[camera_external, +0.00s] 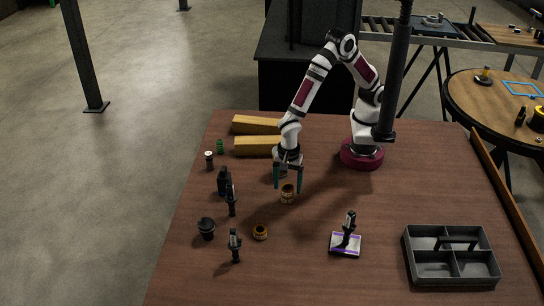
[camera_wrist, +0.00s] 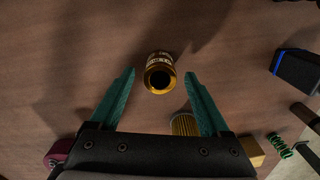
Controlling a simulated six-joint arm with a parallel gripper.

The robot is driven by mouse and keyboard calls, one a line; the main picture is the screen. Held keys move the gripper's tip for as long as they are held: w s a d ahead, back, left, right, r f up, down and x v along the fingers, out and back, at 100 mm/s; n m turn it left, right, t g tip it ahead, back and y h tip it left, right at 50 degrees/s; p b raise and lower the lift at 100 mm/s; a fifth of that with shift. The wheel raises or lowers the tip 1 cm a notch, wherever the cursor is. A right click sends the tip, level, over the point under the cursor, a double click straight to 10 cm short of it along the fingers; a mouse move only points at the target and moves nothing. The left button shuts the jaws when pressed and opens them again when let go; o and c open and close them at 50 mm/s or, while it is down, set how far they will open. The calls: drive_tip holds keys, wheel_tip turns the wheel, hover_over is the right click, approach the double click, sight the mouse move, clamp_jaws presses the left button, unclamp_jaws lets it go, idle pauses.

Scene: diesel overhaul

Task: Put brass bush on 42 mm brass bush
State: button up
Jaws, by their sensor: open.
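A brass bush (camera_external: 287,194) stands on the wooden table just below my gripper. In the wrist view this bush (camera_wrist: 158,73) shows its dark round bore and a pale lettered band, beyond the fingertips and near the gap's middle. My gripper (camera_external: 288,187) points down with its two green fingers apart; they also show in the wrist view (camera_wrist: 160,74), with nothing held between them. A second, lower brass bush (camera_external: 260,232) sits on the table, nearer the camera and to the left, clear of my gripper. I cannot read which bush is the 42 mm one.
Yellow blocks (camera_external: 258,146) and a green spring (camera_external: 220,147) lie behind. Several dark parts, including a black bottle-like part (camera_external: 224,181), stand left. A part on a white-purple base (camera_external: 346,244) and a grey divided tray (camera_external: 409,262) are to the right.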

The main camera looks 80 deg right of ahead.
sight(287, 187)
wheel_tip(287, 187, up, 12)
drive_tip(key=s+d+r+n, duration=0.2)
drive_tip(key=d+r+n, duration=0.1)
drive_tip(key=d, duration=0.4)
drive_tip(key=s+d+r+n, duration=0.1)
drive_tip(key=d+r+n, duration=0.15)
drive_tip(key=d, duration=0.45)
drive_tip(key=s+d+n+y, duration=0.1)
drive_tip(key=s+d+n, duration=0.8)
drive_tip(key=s, duration=0.3)
drive_tip(key=shift+f+y, duration=0.3)
drive_tip(key=shift+y, duration=0.1)
